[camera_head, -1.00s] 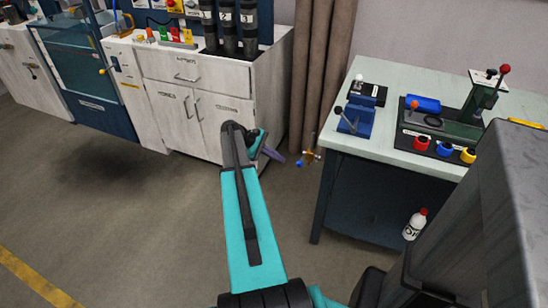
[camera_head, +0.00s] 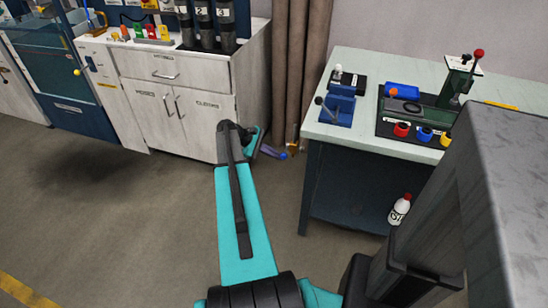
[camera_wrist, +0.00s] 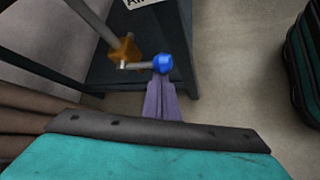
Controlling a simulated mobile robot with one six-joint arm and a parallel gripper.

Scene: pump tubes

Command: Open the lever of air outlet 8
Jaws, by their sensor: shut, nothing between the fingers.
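The air outlet valve has an orange-brass body (camera_wrist: 125,50) on a grey pipe and a short metal lever ending in a blue ball knob (camera_wrist: 162,63). In the wrist view the lever points right from the body. In the head view the blue knob (camera_head: 283,156) and brass body (camera_head: 292,147) show small beside the bench's left side. My gripper (camera_wrist: 161,79) has purple fingers, shut and empty. Its tips are right at the blue knob, overlapping its lower edge in the picture; I cannot tell whether they touch. The gripper also shows in the head view (camera_head: 276,154). No number 8 is readable.
A green-topped bench (camera_head: 345,56) with a dark base stands to the right, close to the valve. A white cabinet (camera_head: 200,118) stands behind left, with brown pipes (camera_head: 290,60) between. A white sign (camera_wrist: 138,3) is cut off. Floor to the left is clear.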

